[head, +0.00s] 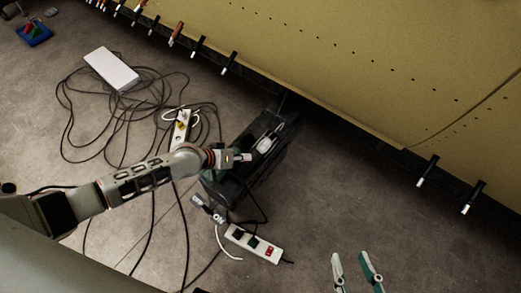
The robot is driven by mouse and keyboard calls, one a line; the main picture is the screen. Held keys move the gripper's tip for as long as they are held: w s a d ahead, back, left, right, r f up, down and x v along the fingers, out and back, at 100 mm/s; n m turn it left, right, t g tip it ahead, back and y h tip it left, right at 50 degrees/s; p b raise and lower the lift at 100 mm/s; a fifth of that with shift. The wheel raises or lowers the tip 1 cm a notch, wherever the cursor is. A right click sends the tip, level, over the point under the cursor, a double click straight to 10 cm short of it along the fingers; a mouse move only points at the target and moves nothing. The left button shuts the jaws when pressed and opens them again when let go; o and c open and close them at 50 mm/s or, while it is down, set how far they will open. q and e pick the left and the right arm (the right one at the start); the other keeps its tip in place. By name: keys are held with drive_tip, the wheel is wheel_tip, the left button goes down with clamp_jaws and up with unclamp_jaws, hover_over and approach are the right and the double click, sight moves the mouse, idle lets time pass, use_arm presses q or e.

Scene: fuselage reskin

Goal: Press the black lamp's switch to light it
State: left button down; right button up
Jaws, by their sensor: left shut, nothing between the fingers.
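A dark, box-like thing (273,164), which looks like the black lamp, stands on the floor below the tan panel. A pale part (265,144) shows on its top; I cannot tell whether it is lit. My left gripper (247,157) is shut and empty, over the dark body just left of the pale part. I cannot tell whether it touches. The switch cannot be made out and may be hidden by the gripper. My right gripper (356,270) is open and empty at the bottom edge, well away from the lamp, with two teal and white fingers.
A white power strip (254,244) with a red switch lies in front of the lamp. Another strip (181,130) lies behind my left arm. Loose black cables and a white box (111,69) lie at the left. The tan panel (380,70) overhangs the back. The right floor is clear.

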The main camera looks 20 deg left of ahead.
sight(245, 163)
use_arm(q)
drive_tip(key=shift+f, duration=0.35)
use_arm(e)
drive_tip(key=shift+s+f, duration=0.1)
drive_tip(key=shift+f, duration=0.2)
use_arm(q)
drive_tip(key=shift+r, duration=0.15)
use_arm(e)
drive_tip(key=shift+r, duration=0.1)
use_arm(q)
drive_tip(key=shift+r, duration=0.35)
use_arm(e)
drive_tip(key=shift+w+r, duration=0.25)
drive_tip(key=shift+r, duration=0.25)
